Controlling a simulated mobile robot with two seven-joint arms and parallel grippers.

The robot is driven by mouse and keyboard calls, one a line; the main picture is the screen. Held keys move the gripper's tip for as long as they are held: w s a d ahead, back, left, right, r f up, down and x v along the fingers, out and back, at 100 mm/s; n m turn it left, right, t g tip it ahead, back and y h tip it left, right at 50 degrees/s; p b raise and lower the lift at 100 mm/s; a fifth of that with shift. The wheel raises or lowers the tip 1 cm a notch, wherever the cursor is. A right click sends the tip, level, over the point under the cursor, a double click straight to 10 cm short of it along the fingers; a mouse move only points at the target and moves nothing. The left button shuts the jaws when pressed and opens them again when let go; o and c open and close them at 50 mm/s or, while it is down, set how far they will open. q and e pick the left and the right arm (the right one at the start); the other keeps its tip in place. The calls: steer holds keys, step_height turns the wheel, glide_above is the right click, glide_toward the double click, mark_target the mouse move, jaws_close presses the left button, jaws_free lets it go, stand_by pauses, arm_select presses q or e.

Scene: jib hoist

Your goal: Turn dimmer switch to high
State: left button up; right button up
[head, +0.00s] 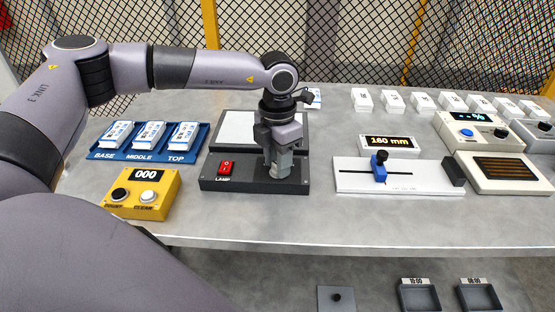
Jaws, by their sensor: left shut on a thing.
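The lamp unit is a dark box (237,186) with a pale panel (234,130) behind it. A red rocker switch (226,168) labelled LAMP sits on the box's left half. My left gripper (278,174) points straight down onto the box's right half. It is shut on the dimmer switch, which its fingers hide. The dimmer's setting and any marks around it cannot be seen. My right gripper is not in view.
A blue tray (91,155) with several white packs and a yellow counter box (165,191) reading 000 stand left. A slider unit (418,178) with a 160 mm display (390,143) and a beige control box (482,131) stand right. The table's front strip is clear.

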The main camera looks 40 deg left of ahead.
arm_select(q)
steer(key=m+b, duration=0.1)
steer(key=m, duration=0.3)
steer(key=shift+f, duration=0.1)
steer(key=m+b, duration=0.1)
steer(key=m, duration=0.3)
steer(key=shift+m, duration=0.4)
steer(key=m+b, duration=0.1)
steer(key=m, duration=0.3)
steer(key=shift+b, duration=0.4)
steer(key=shift+m+b, duration=0.35)
steer(key=shift+m, duration=1.65)
steer(key=o, duration=1)
steer(key=shift+o, duration=0.2)
steer(key=shift+r, duration=3.7)
steer(key=shift+s, duration=0.1)
